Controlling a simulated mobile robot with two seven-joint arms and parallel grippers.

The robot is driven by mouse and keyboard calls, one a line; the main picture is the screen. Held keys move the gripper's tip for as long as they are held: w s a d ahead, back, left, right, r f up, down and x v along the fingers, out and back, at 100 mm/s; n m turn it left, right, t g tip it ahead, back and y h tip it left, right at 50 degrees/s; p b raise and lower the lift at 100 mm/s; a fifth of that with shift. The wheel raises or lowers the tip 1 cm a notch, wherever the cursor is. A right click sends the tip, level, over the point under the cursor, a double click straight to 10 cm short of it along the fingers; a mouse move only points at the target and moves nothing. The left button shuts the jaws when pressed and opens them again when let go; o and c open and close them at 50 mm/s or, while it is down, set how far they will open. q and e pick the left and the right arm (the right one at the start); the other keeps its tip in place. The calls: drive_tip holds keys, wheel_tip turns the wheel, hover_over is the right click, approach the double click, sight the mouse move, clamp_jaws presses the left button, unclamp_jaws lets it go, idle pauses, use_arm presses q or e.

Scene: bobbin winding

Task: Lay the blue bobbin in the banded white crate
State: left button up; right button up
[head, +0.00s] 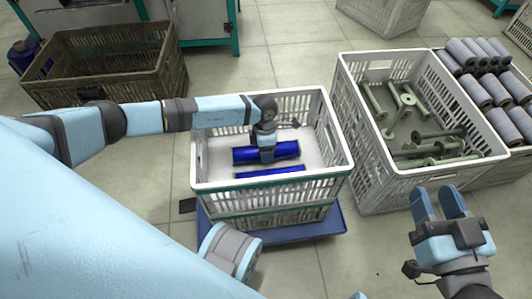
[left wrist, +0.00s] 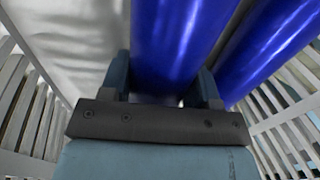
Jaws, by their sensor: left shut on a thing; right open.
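A blue bobbin (head: 287,150) lies across the inside of the banded white crate (head: 212,202), which has teal bands. My left gripper (head: 266,156) reaches down into the crate and is shut on this bobbin. In the left wrist view the bobbin (left wrist: 178,40) runs between the two fingers. A second blue bobbin (head: 270,173) lies parallel in front of it in the crate and also shows at the right of the left wrist view (left wrist: 268,50). Whether the held bobbin touches the crate's pale floor is hard to tell. My right gripper (head: 437,194) is open and empty, in front of the right-hand crate.
The banded crate stands on a blue base (head: 325,225). A white crate (head: 375,180) with several green bobbins is to its right. Grey rolls (head: 470,88) fill a crate at the far right. A brown crate (head: 60,75) stands at the back left.

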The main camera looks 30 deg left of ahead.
use_arm(q)
drive_tip(key=shift+f, duration=0.15)
drive_tip(key=o, duration=1)
drive_tip(key=shift+o, duration=0.2)
use_arm(e)
drive_tip(key=shift+r, duration=0.15)
use_arm(q)
drive_tip(key=shift+r, duration=0.2)
drive_tip(key=p+v, duration=0.5)
drive_tip(key=v, duration=0.7)
use_arm(e)
drive_tip(key=s+r+m, duration=0.1)
drive_tip(key=a+m, duration=0.1)
drive_tip(key=shift+s+r+m+h, duration=0.3)
drive_tip(key=shift+s+r, duration=0.1)
